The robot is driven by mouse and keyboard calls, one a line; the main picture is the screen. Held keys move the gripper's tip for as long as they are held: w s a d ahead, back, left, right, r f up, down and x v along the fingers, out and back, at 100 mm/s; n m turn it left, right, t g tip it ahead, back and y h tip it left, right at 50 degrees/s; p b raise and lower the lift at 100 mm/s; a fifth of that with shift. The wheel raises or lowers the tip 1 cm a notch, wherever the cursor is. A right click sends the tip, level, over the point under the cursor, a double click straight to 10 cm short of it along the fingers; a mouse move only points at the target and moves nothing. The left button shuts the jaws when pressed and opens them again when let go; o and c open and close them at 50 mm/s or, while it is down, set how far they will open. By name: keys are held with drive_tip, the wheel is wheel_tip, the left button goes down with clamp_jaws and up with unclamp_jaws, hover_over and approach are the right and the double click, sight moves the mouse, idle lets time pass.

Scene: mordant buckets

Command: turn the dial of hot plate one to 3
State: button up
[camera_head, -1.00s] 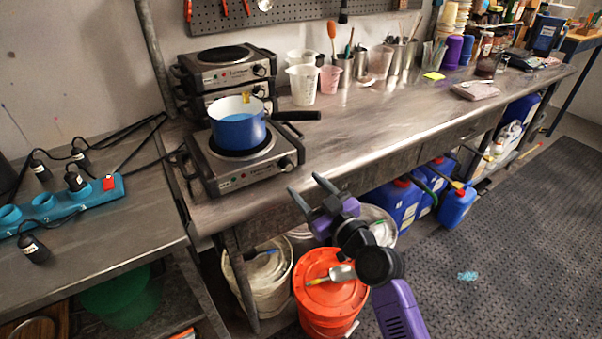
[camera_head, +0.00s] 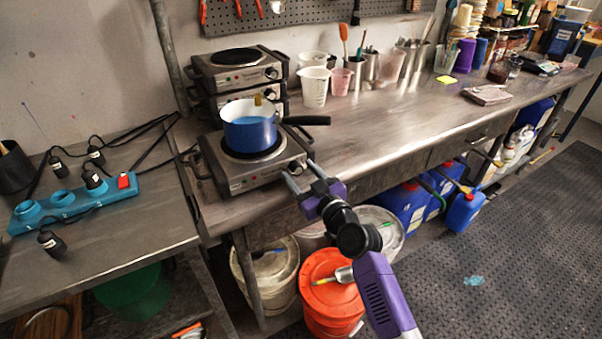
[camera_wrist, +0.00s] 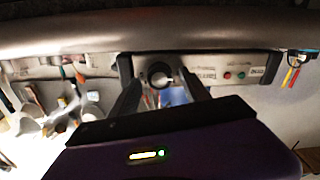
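A hot plate (camera_head: 203,158) with a steel body stands near the bench's left front corner, a blue pot (camera_head: 249,132) on its burner. Its front panel (camera_wrist: 210,67) looks upside down in the wrist view, with a round black dial (camera_wrist: 160,75), a red and a green light and a small white label too blurred to read surely. My gripper (camera_head: 302,172) is open at the front panel, one finger on each side of the dial in the wrist view (camera_wrist: 160,92). I cannot tell whether the fingers touch the dial. The dial's setting is not readable.
More hot plates (camera_head: 236,75) are stacked behind. The pot handle (camera_head: 306,120) points right. Beakers (camera_head: 315,87) stand at the back. A blue power strip (camera_head: 72,203) lies on the left table. An orange bucket (camera_head: 330,290) stands below my arm. The bench middle is clear.

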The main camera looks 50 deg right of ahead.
clamp_jaws()
drive_tip(key=shift+m, duration=0.3)
drive_tip(key=m, duration=0.4)
drive_tip(key=shift+m, duration=0.3)
drive_tip(key=m, duration=0.5)
drive_tip(key=shift+d+p, duration=0.1)
drive_tip(key=shift+p, duration=0.25)
drive_tip(key=m+p, duration=0.1)
drive_tip(key=m, duration=0.5)
drive_tip(key=shift+d, duration=0.1)
drive_tip(key=m, duration=0.2)
drive_tip(key=m+p, duration=0.1)
drive_tip(key=m, duration=0.2)
drive_tip(key=shift+s+f+p, duration=0.1)
drive_tip(key=shift+f+p, duration=0.1)
drive_tip(key=shift+p, duration=0.1)
